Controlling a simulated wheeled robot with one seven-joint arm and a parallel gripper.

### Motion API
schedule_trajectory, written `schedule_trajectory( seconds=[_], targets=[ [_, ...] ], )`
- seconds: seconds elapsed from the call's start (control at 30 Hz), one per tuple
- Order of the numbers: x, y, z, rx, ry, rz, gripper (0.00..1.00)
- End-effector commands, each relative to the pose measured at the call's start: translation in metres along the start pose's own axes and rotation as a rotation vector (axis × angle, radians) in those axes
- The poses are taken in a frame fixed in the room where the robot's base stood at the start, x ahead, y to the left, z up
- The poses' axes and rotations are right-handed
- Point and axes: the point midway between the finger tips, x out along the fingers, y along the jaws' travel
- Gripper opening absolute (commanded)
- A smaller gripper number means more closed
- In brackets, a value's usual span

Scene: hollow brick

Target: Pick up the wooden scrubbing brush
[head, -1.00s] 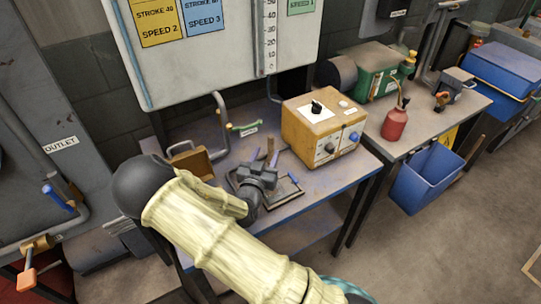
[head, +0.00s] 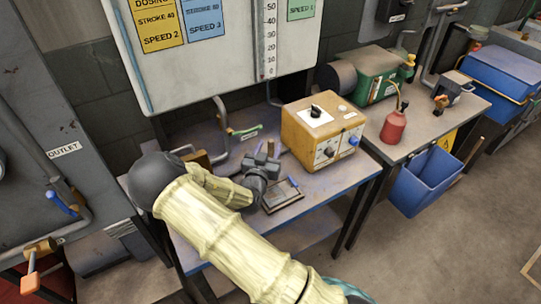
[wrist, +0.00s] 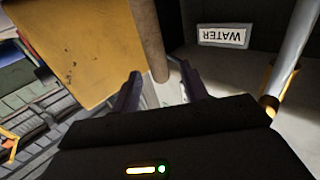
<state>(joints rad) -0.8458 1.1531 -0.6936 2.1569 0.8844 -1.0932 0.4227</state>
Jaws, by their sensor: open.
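My gripper (head: 266,160) is open and low over the blue-topped table, between the yellow control box and my pale arm. In the wrist view, its two dark fingers (wrist: 163,80) are apart. A round brown wooden piece (wrist: 150,40), apparently the handle of the wooden scrubbing brush, enters from the top edge. Its near end lies between the fingertips or just beyond them; I cannot tell which. Nothing is visibly gripped. In the head view, only a small brown bit (head: 271,147) shows by the fingers. The bristles are not visible.
The yellow control box (head: 322,130) stands close right of my gripper. A flat dark tray (head: 282,197) lies in front. A brown object (head: 200,158) is partly behind my arm. A red oil can (head: 394,126) stands farther right.

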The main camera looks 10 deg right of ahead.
Motion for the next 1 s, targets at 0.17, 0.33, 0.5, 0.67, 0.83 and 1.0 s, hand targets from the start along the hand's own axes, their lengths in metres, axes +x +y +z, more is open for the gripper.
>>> schedule_trajectory(
  seconds=[0.17, 0.33, 0.5, 0.67, 0.83, 1.0],
  targets=[
    [0.024, 0.0, -0.002, -0.001, 0.0, 0.002, 0.44],
    [0.028, -0.001, 0.0, -0.001, -0.001, 0.0, 0.44],
    [0.028, -0.001, -0.001, -0.001, -0.001, 0.0, 0.44],
    [0.028, -0.001, -0.001, -0.001, -0.001, 0.0, 0.44],
    [0.027, 0.0, -0.001, -0.001, -0.001, 0.0, 0.29],
    [0.027, 0.0, -0.001, -0.001, -0.001, 0.0, 0.0]
  ],
)
